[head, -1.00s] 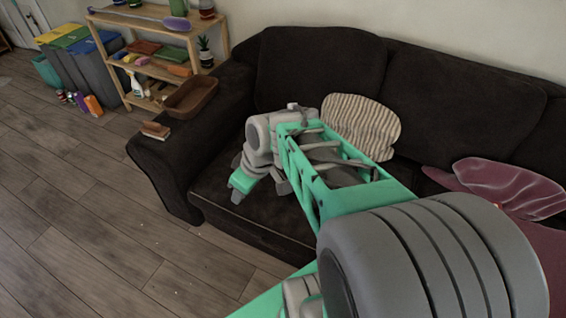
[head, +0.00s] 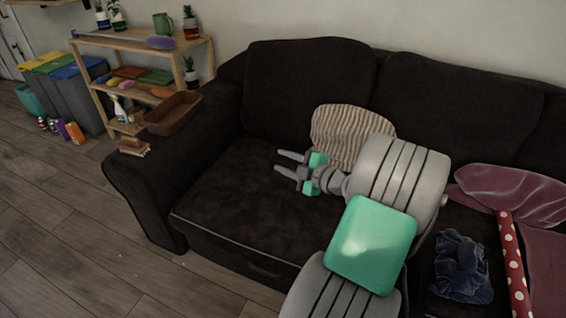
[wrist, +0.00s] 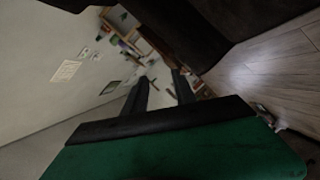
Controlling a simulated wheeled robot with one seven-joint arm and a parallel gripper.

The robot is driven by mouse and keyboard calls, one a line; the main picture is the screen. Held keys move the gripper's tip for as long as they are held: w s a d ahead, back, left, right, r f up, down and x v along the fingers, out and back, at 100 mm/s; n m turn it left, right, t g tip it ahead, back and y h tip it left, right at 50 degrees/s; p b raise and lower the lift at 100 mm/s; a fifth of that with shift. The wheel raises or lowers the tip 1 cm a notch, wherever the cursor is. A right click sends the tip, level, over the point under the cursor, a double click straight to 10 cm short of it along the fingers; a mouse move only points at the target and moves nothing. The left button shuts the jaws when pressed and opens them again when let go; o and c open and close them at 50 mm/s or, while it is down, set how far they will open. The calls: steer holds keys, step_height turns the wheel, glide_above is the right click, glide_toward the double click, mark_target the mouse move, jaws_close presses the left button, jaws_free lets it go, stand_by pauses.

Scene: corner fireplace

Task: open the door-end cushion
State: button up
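The dark brown sofa's left-end seat cushion (head: 225,210), on the side nearer the door, lies flat between the left armrest and the middle of the seat. A light piping edge runs along its front. My gripper (head: 278,161) is above the back part of this cushion, fingers apart and pointing left, with nothing between them. It looks clear of the seat, though the exact height is hard to tell. In the wrist view the two dark fingers (wrist: 160,84) are also spread and empty. My arm hides the right part of the seat.
A striped pillow (head: 350,135) leans on the backrest behind my gripper. A brown tray (head: 173,113) and small stack (head: 134,146) sit on the left armrest. Blue cloth (head: 462,268), a polka-dot roll (head: 513,265) and a maroon blanket (head: 515,195) lie right. Floor (head: 70,240) at front left is clear.

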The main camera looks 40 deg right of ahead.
steer(key=shift+w+a+f, duration=0.1)
steer(key=shift+w, duration=0.3)
steer(key=shift+c, duration=0.2)
jaws_close()
stand_by(0.3)
stand_by(0.6)
steer(key=shift+o, duration=0.2)
jaws_free()
